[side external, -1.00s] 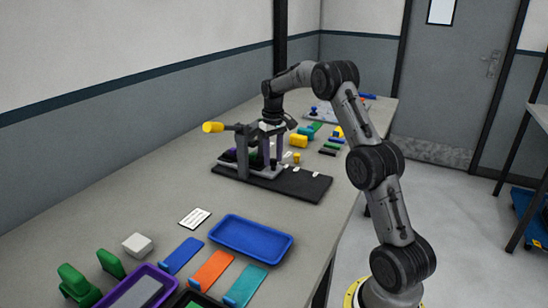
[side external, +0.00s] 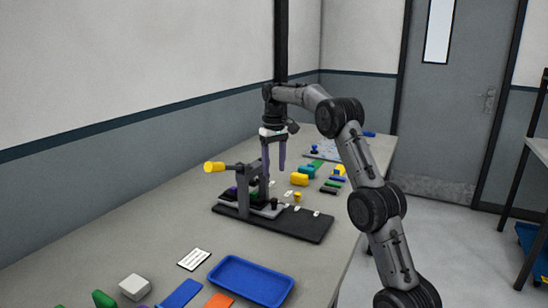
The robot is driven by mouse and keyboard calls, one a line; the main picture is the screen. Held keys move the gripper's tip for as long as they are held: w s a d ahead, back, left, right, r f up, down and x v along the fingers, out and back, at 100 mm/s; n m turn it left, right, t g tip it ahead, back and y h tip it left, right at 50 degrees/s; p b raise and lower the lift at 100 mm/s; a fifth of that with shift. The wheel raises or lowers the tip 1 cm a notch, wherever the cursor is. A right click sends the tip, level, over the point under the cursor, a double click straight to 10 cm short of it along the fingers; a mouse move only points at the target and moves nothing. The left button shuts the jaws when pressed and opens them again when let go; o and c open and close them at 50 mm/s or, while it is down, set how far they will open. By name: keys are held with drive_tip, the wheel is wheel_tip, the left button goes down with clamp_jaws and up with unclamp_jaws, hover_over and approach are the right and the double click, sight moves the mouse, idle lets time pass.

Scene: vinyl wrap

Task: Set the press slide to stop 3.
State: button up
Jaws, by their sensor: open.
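The press (side external: 250,182) stands on a long black base (side external: 300,226) on the bench, with a yellow-ended lever (side external: 214,167) pointing left. Its slide (side external: 266,210), a grey plate with a small dark upright knob, sits toward the left part of the base, beside the press frame. Small white tags (side external: 317,213) lie along the base; their marks are too small to read, so I cannot tell which stop the slide is at. My gripper (side external: 275,172) is open, fingers pointing down, above the slide and just right of the press frame. It appears empty and clear of the slide.
A blue tray (side external: 251,281), a white card (side external: 194,259) and a white block (side external: 134,287) are in front.

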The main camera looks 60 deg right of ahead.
drive_tip(key=shift+r, duration=1.55)
drive_tip(key=a+r+n+t, duration=0.1)
drive_tip(key=a+r+n, duration=0.1)
drive_tip(key=a+r, duration=0.6)
drive_tip(key=s+a+r+n+t, duration=0.1)
drive_tip(key=s+a+r, duration=0.25)
drive_tip(key=a, duration=0.25)
drive_tip(key=s+a+r+n+t, duration=0.1)
drive_tip(key=s+a+r, duration=0.1)
drive_tip(key=s+a, duration=0.3)
drive_tip(key=s+a+f+n+t, duration=0.1)
drive_tip(key=s+a+f+t, duration=0.15)
drive_tip(key=s+a, duration=0.7)
drive_tip(key=s+a+f, duration=0.1)
drive_tip(key=s+f, duration=0.3)
drive_tip(key=f, duration=0.3)
drive_tip(key=s+a+f, duration=0.1)
drive_tip(key=s+f, duration=0.3)
drive_tip(key=f, duration=0.3)
drive_tip(key=shift+s+a, duration=0.3)
